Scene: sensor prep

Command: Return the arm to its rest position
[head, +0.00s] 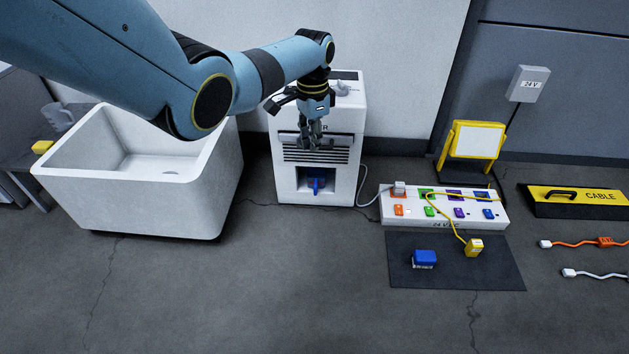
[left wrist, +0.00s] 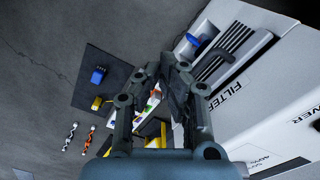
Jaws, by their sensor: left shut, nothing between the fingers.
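My left arm (head: 205,85) reaches in from the upper left in the head view. Its left gripper (head: 311,146) points down in front of the white filter machine (head: 345,150), near its dark grille, with no object held. In the left wrist view the fingers of the left gripper (left wrist: 170,68) come together and are shut. The machine's side with the word FILTER (left wrist: 240,80) shows to the right there. I cannot tell whether the gripper touches the machine. My right gripper is not in view.
A white basin (head: 75,190) stands left of the machine. To the right are a power strip (head: 440,222), a dark mat (head: 400,277) with a blue block (head: 424,259) and yellow plug (head: 474,247), a yellow-framed stand (head: 452,153), a cable cover (head: 535,207) and loose cables. The front floor is clear.

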